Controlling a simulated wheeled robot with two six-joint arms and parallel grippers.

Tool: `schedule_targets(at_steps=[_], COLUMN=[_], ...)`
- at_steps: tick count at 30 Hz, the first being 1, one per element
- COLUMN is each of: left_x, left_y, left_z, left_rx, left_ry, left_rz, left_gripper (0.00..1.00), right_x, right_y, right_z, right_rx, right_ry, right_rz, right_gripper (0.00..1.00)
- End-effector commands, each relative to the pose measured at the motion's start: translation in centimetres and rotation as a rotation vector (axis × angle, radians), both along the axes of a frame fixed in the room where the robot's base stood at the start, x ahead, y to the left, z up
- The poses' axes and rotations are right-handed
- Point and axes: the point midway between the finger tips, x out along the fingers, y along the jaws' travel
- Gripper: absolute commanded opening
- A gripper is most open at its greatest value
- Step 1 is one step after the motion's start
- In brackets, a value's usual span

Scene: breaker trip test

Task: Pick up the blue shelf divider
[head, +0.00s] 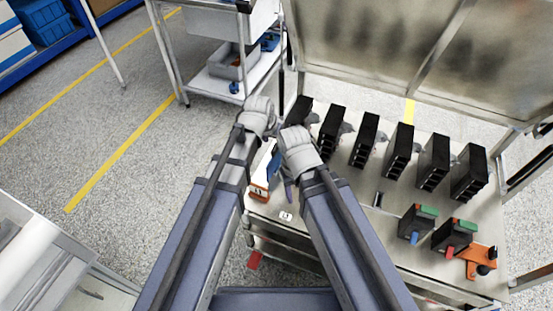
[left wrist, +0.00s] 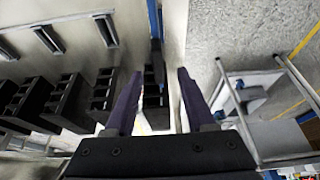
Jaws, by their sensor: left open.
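A narrow blue piece (head: 273,163), which looks like the blue shelf divider, shows at the left edge of the metal bench, partly behind my right arm. In the left wrist view a thin blue strip (left wrist: 154,20) shows at the top, beyond the fingertips. My left gripper (head: 266,124) is over the bench's left edge, apart from the blue piece; its fingers are mostly hidden in the head view. In the left wrist view this gripper (left wrist: 158,85) is open with nothing held between its dark purple fingers. My right gripper's wrist (head: 300,150) is beside it; its jaws are not clear.
Several black breakers (head: 364,140) stand in a row on the bench, with two coloured-terminal blocks (head: 452,236) and an orange piece (head: 482,261) at front right. A white-and-orange item (head: 259,191) lies at the left edge. A trolley (head: 222,87) stands beyond; left floor is clear.

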Motion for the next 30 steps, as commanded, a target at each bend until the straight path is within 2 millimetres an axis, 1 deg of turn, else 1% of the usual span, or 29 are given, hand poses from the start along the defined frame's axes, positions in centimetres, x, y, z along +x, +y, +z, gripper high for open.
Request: schedule_targets(at_steps=[2,5,16,18,25,30], left_x=[0.0,0.2,1.8,1.9,1.9,1.9], left_y=[0.0,-0.2,-1.0,-1.1,-1.1,-1.1], left_z=[0.0,-0.6,-4.6,-4.8,-4.6,-4.6], left_rx=[0.0,0.0,0.0,0.0,0.0,0.0], left_ry=[0.0,0.0,0.0,0.0,0.0,0.0], left_rz=[0.0,0.0,0.0,0.0,0.0,0.0], left_gripper=[0.55,0.55,0.55,0.55,0.55,0.36], right_x=[0.0,0.0,0.0,0.0,0.0,0.0], right_y=[0.0,0.0,0.0,0.0,0.0,0.0], right_z=[0.0,-0.6,-4.6,-4.8,-4.6,-4.6], right_rx=[0.0,0.0,0.0,0.0,0.0,0.0], right_ry=[0.0,0.0,0.0,0.0,0.0,0.0], right_rz=[0.0,0.0,0.0,0.0,0.0,0.0], right_gripper=[0.5,0.5,0.5,0.5,0.5,0.5])
